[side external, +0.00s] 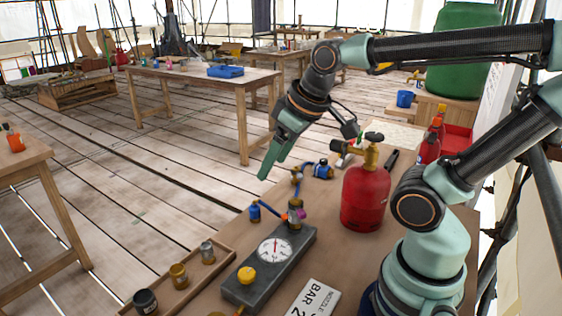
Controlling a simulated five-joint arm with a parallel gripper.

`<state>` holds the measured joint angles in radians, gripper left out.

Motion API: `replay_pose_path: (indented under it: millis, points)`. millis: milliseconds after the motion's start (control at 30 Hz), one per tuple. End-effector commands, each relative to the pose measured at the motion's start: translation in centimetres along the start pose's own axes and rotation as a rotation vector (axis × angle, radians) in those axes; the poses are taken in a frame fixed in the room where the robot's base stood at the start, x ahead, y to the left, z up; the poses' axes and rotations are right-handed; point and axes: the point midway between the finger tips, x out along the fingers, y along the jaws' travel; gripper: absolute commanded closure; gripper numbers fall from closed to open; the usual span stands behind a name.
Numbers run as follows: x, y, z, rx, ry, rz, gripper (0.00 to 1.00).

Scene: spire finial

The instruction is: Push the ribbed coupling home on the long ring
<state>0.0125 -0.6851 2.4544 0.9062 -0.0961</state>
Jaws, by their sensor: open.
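My gripper (266,174) hangs over the far edge of the near bench, fingers pointing down and left. Its fingers overlap in this view, and I see nothing between them. Below and right of the fingertips, a blue fitting (322,170) lies on the bench with a blue hose running from it. A grey block (262,284) with a round dial (275,250) and a yellow knob (246,275) stands nearer. At its far end are a metal post (295,211) and a blue-handled part (255,212). I cannot tell which parts are the ribbed coupling and the long ring.
A red gas cylinder (364,197) with a brass valve stands right of the block, close to my arm. A wooden tray (222,262) with small jars lies on the left. A white lettered card (314,299) lies in front. Open plank floor lies beyond the bench.

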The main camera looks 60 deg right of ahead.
Motion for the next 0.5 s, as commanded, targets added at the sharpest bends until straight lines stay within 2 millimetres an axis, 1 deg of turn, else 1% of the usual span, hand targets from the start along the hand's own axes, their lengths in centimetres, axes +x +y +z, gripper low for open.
replay_pose_path:
  millis: [267,500]
  points:
    - [2.1,2.1,-2.9,-0.336,-0.116,-0.012,0.27]
    - [5.1,4.3,-5.2,-0.654,-0.210,-0.066,0.27]
